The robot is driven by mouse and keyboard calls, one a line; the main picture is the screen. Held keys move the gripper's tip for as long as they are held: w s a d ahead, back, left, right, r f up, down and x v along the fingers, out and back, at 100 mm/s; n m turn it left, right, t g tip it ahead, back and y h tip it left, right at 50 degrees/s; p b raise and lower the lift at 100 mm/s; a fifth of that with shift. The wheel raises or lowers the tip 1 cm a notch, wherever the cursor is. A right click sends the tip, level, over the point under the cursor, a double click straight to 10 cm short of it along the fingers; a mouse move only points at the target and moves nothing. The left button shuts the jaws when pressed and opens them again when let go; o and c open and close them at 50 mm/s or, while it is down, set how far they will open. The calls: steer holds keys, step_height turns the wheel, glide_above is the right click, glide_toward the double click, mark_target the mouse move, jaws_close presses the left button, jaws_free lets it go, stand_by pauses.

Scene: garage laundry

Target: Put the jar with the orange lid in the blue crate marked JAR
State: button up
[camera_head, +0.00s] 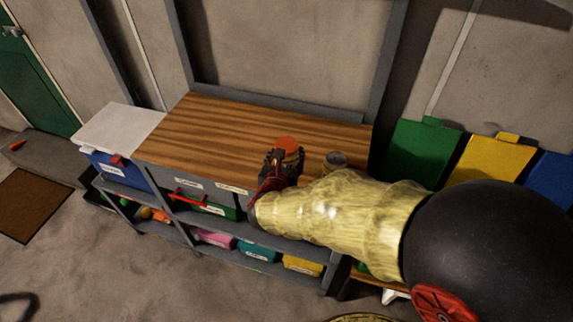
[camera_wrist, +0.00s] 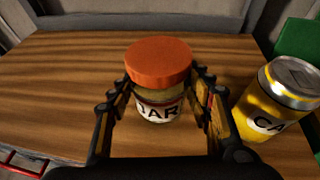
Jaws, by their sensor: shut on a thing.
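The jar with the orange lid (camera_head: 287,143) stands upright near the front right of the wooden worktop. In the wrist view the jar (camera_wrist: 160,62) has a white label reading JAR. My gripper (camera_head: 281,161) is shut on the jar, with one black finger at each side in the wrist view (camera_wrist: 163,88). The jar appears to be on the worktop; I cannot tell if its base touches. A blue crate (camera_head: 132,174) with a white label sits in the shelf unit's upper left bay; its lettering is too small to read.
A yellow can (camera_wrist: 273,100) labelled CA stands close right of the jar. The worktop (camera_head: 215,130) is clear to the left. A red handle (camera_head: 190,198) sticks out at its front. Pink (camera_head: 214,238), teal (camera_head: 258,250) and yellow (camera_head: 302,265) bins sit on the lower shelf.

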mark_target(286, 164)
steer(key=shift+f+b, duration=0.6)
steer(key=shift+f, duration=0.8)
steer(key=shift+f, duration=0.2)
steer(key=o, duration=1.2)
steer(key=shift+o, duration=0.4)
steer(key=shift+r, duration=0.25)
steer(key=p+v, duration=0.4)
steer(key=v, duration=0.8)
